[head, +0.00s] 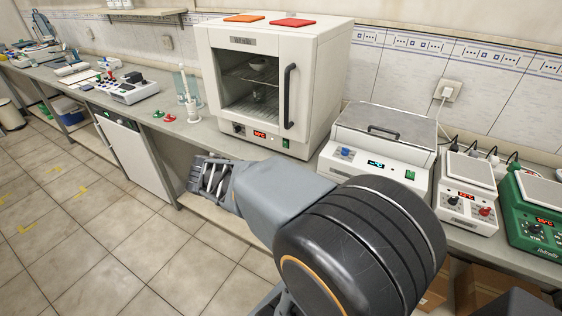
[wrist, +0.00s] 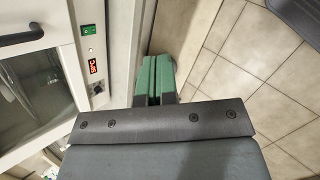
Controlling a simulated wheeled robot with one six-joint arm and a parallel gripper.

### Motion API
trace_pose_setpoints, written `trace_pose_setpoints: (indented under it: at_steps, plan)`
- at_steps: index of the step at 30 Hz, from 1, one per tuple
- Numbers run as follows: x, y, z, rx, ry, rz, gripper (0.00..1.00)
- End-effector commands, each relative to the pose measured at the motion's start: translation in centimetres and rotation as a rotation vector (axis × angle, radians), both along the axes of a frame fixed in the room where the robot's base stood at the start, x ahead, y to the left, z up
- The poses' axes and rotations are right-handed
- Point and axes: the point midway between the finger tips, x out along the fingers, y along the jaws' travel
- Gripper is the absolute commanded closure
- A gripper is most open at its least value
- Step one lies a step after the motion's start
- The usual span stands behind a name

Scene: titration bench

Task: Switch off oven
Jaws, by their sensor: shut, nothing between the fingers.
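The white oven (head: 325,75) stands on the bench with its glass door closed and a dark handle on the door's right side. Its lower front panel has a dark knob (head: 238,128), a lit red display (head: 260,134) and a green switch (head: 285,143). In the wrist view the oven's panel is on the left, with the green switch (wrist: 88,29) and the lit display (wrist: 92,67). My gripper (head: 207,175) is in front of the bench edge, below and left of the oven panel, apart from it. Its green fingers (wrist: 153,72) are shut and empty.
A water bath (head: 385,130) and hotplates (head: 465,190) stand right of the oven. A burette stand with a white column (head: 189,100) is to its left. Orange and red mats (head: 293,22) lie on the oven. Open floor (head: 90,230) lies in front of the bench.

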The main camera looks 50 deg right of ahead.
Motion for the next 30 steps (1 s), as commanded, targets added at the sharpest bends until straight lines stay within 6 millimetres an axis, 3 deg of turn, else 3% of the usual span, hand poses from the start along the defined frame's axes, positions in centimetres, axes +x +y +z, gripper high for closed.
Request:
trace_pose_setpoints:
  at_steps: [1, 6, 10, 18, 30]
  plan:
    - [0.7, -2.0, -3.1, -0.109, 0.104, 0.052, 1.00]
    - [4.1, -7.4, -5.6, -0.469, 0.431, 0.249, 1.00]
    - [7.0, -9.6, -7.1, -0.683, 0.624, 0.371, 1.00]
    - [11.0, -11.0, -9.2, -0.931, 0.833, 0.515, 1.00]
    - [11.7, -11.0, -9.2, -0.975, 0.862, 0.541, 1.00]
